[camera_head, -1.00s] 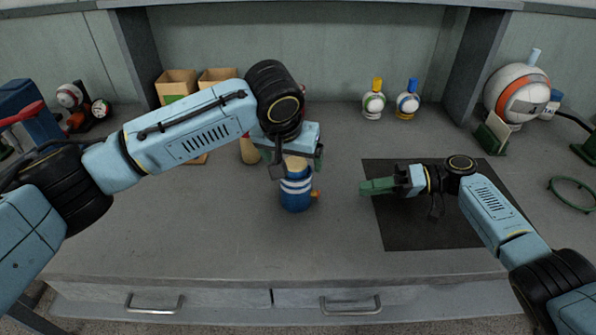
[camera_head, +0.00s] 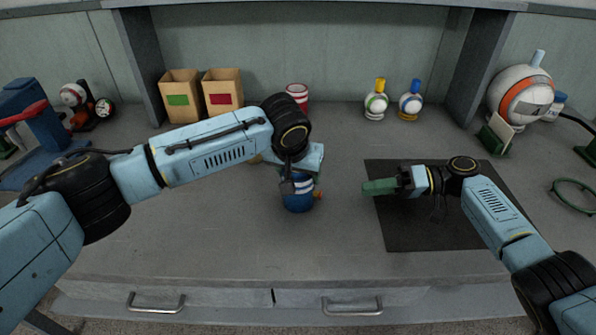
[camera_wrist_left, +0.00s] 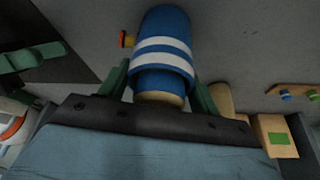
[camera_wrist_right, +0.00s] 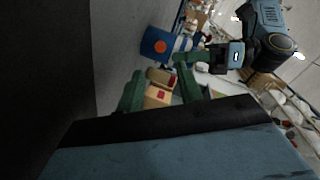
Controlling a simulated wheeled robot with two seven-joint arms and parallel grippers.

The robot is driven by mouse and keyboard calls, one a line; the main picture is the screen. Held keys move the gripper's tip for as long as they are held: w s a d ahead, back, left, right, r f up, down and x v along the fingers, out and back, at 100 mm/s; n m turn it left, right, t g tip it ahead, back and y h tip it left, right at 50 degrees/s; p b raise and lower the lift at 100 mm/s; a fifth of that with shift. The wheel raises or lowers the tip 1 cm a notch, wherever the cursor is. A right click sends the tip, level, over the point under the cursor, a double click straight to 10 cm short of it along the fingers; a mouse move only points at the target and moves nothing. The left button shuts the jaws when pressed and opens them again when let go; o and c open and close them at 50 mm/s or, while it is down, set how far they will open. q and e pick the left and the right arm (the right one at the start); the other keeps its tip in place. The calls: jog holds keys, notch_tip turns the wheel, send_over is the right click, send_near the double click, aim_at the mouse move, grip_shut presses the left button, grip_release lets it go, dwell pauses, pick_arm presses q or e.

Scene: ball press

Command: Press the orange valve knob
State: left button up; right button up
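The blue canister (camera_head: 297,202) with white stripes stands upright on the grey table, left of the black mat. Its small orange valve knob (camera_head: 319,195) sticks out on the right side. The knob also shows in the left wrist view (camera_wrist_left: 127,39) and the right wrist view (camera_wrist_right: 160,46). My left gripper (camera_head: 297,176) is above the canister, pointing down, its green fingers on both sides of the canister's upper part; whether they press on it cannot be told. My right gripper (camera_head: 366,188) is right of the knob, apart from it, pointing left, open and empty.
Two tan boxes (camera_head: 223,92) and a red-striped cup (camera_head: 298,94) stand at the back. Two small bottles (camera_head: 410,102) stand back right, and a white-orange sphere (camera_head: 522,98) at the right. The black mat (camera_head: 400,232) lies under my right arm. The table front is clear.

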pick_arm(q)
jog(key=c, duration=0.5)
pick_arm(e)
jog(key=shift+s, duration=0.1)
jog(key=c, duration=0.5)
jog(key=shift+s+d+m, duration=0.1)
jog(key=shift+m, duration=0.2)
jog(key=shift+c, duration=0.9)
jog(key=shift+s+d+r+m+h, duration=0.1)
jog(key=shift+s+r+m+h, duration=0.15)
jog(key=shift+m+h, duration=0.15)
grip_shut()
jog(key=shift+s+d+r+m, duration=0.15)
jog(key=shift+s+m, duration=0.1)
jog(key=shift+m, duration=0.35)
jog(key=shift+s+d+r+m+t+h, duration=0.5)
jog(key=shift+r+m+t+h, duration=0.1)
jog(key=shift+m, duration=0.5)
jog(key=shift+s+d+r+m+t+h, duration=0.45)
jog(key=shift+s+r+m+h, duration=0.15)
jog(key=shift+m, duration=0.5)
jog(key=shift+s+d+r+m+t+h, duration=0.45)
jog(key=shift+r+m+t+h, duration=0.15)
jog(key=shift+m, duration=0.5)
jog(key=shift+w, duration=0.1)
